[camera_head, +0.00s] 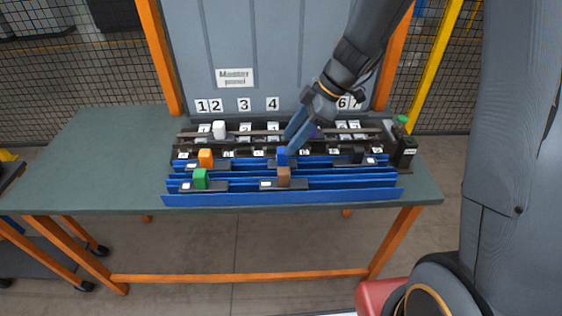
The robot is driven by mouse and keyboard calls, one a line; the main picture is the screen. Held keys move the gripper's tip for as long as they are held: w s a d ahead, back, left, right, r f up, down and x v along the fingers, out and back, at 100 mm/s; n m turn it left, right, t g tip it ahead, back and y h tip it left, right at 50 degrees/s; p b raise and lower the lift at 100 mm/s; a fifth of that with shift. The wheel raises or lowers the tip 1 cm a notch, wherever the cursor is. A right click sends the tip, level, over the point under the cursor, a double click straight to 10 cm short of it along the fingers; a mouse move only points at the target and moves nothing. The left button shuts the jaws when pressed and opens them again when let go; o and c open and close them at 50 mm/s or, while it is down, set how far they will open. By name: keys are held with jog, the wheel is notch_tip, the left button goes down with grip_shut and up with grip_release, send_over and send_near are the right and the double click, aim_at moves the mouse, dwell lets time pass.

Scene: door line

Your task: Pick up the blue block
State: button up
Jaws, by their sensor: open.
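The blue block (282,155) sits in the rack near its middle, in a row of blue rails. My gripper (293,144) comes down from the upper right. It is open, and its long blue-grey fingertips are just above and beside the block. The fingers and block overlap in this view, so I cannot tell whether they touch. The part of the block nearest the fingers is partly hidden.
Other blocks stand in the rack: white (219,130), orange (206,158), green (200,178) and brown (284,176). A grey panel (240,45) rises behind. The table's left side (95,165) is clear.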

aim_at(282, 150)
jog(key=shift+d+p+x, duration=0.15)
jog(key=shift+p+x, duration=0.45)
jog(key=shift+x, duration=0.95)
jog(key=shift+d+p+x, duration=0.1)
jog(key=shift+p+x, duration=0.45)
jog(key=shift+x, duration=1)
jog(key=shift+f, duration=0.15)
grip_shut()
